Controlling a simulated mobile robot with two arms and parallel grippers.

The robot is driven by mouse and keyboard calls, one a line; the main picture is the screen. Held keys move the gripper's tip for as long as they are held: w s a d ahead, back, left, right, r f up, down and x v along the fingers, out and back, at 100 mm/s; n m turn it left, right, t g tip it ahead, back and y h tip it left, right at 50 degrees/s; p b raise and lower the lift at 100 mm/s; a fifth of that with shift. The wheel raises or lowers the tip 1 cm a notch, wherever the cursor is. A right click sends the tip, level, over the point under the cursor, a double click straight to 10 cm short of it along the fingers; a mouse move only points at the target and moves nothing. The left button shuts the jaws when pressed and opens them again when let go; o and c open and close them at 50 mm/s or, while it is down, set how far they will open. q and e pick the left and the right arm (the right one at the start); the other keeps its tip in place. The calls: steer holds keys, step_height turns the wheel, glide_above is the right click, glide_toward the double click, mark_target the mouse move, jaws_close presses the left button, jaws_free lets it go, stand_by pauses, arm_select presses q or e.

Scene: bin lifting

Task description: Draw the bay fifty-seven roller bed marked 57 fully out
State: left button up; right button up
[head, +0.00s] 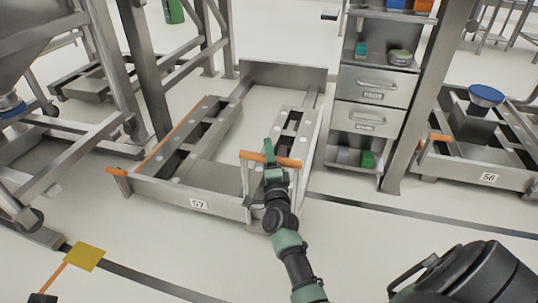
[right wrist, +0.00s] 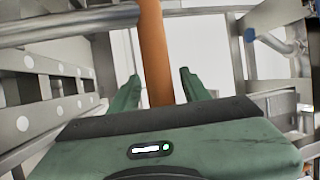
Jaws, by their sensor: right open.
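The roller bed marked 57 (head: 215,207) stands in the middle of the head view, a grey metal frame with roller rails on both sides. An orange handle bar (head: 287,161) sits on its right front upright. It also shows in the right wrist view as an orange bar (right wrist: 154,55). My right gripper (head: 269,158) is at this bar. In the right wrist view its green fingers (right wrist: 160,88) are open, one on each side of the bar, with gaps visible. My left gripper is not in view.
A drawer cabinet (head: 375,87) stands right of the bed. Another roller bed marked 56 (head: 489,178) is at the far right, with a blue-topped item on it. A steel frame (head: 90,150) stands at left. A yellow plate (head: 85,256) is at lower left. The floor before the bed is mostly clear.

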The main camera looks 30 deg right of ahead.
steer(key=shift+w, duration=0.15)
jaws_close()
stand_by(1.4)
